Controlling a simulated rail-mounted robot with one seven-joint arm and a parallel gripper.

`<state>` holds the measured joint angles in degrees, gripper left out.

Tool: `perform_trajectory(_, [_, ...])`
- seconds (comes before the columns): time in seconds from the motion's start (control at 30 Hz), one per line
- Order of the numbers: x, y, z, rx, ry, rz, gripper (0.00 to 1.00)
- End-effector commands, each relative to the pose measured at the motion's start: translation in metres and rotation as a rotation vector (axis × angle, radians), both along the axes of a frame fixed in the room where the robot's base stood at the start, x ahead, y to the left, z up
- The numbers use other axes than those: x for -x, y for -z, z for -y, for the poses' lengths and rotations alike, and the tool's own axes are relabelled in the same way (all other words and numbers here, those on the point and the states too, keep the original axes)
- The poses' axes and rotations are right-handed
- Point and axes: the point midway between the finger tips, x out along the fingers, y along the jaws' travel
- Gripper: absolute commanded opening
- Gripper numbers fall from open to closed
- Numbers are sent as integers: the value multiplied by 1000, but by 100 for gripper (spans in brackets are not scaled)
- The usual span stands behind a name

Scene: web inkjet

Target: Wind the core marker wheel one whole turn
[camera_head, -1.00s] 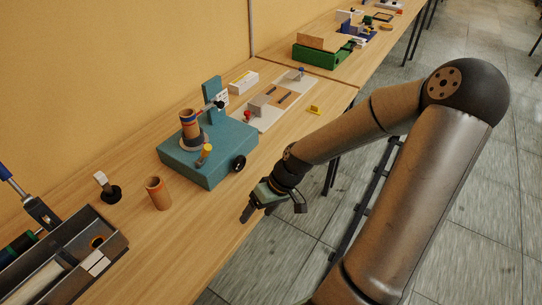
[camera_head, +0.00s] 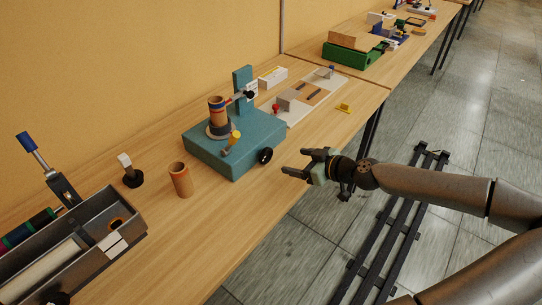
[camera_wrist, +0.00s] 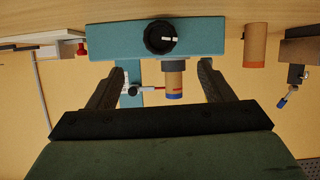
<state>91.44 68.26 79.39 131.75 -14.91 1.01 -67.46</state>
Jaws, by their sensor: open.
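The core marker is a teal box (camera_head: 235,150) on the bench, with a teal post behind. Its black wheel (camera_head: 265,156) is on the front side facing the aisle. In the wrist view, which is upside down, the wheel (camera_wrist: 160,37) shows a white mark on its face. A brown core (camera_head: 217,112) with blue and red bands stands on top of the box, with a pen arm (camera_head: 240,97) beside it.
A loose brown core (camera_head: 181,181) stands left of the marker, near a small black-based stand (camera_head: 131,172). A grey tray (camera_head: 135,236) is at the lower left. A white board (camera_head: 312,97) and a yellow piece (camera_head: 343,108) lie to the right. The bench front is clear.

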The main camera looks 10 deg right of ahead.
Motion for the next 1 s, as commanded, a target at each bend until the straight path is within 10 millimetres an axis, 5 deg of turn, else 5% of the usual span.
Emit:
perform_trajectory(0.5, [-75, 38, -59, -2, -3, -3, 74])
perform_trajectory(0.97, [-86, 45, -66, -1, 0, -3, 74])
perform_trajectory(1.0, [-86, 45, -66, -1, 0, -3, 69])
